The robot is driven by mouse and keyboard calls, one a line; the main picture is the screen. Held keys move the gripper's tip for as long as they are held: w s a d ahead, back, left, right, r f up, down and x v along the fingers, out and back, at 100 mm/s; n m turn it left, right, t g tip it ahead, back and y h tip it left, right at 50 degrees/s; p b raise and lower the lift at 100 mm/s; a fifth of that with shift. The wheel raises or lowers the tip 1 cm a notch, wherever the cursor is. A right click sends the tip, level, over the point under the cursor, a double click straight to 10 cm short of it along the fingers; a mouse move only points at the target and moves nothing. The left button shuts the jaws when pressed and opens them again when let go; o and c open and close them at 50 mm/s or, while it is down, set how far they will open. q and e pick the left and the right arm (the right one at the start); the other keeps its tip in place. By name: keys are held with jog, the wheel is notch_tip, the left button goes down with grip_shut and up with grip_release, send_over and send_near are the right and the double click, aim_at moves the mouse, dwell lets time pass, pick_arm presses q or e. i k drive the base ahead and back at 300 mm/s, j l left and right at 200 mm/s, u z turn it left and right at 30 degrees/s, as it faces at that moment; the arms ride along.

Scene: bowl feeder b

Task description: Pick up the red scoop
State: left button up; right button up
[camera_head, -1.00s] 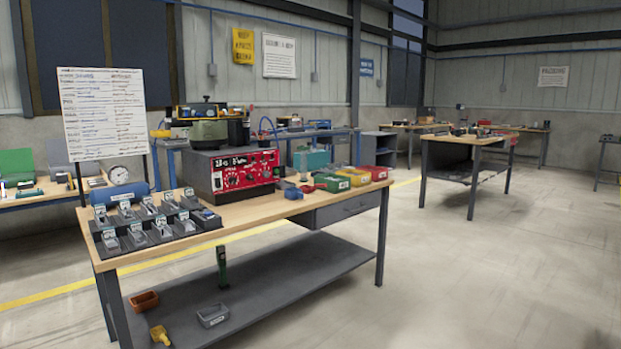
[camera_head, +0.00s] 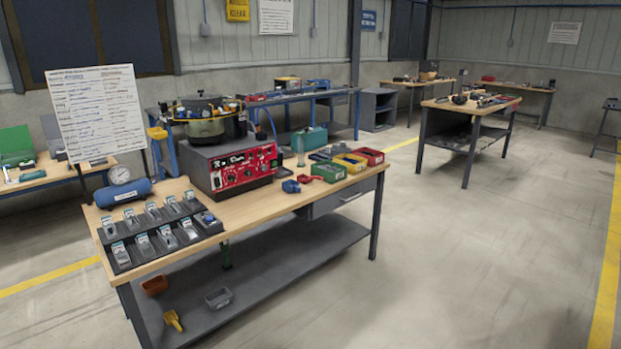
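A small red item (camera_head: 308,179), which looks like the red scoop, lies on the wooden workbench (camera_head: 265,200), next to a small blue item (camera_head: 291,186) and left of a green bin (camera_head: 328,172). It is too small to make out its handle clearly. A yellow scoop (camera_head: 172,320) lies on the bench's lower shelf. Neither of my grippers is in view.
A red control box (camera_head: 240,170) with a bowl feeder (camera_head: 203,122) stands at the bench's back. A dark tray of several compartments (camera_head: 122,258) sits at the front left. Floor is clear in front and right.

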aim_at(311, 179)
jog(key=i+l, duration=0.25)
jog(key=i, duration=0.3)
jog(key=i+l, duration=0.2)
jog(key=i, duration=0.35)
jog(key=i+l+z, duration=0.1)
jog(key=i+l, duration=0.15)
jog(key=i, duration=0.3)
jog(key=i+l, duration=0.2)
jog(key=i, duration=0.4)
jog(key=i+l+z, duration=0.1)
jog(key=i, duration=0.45)
jog(key=i+l, duration=0.25)
jog(key=i, duration=0.3)
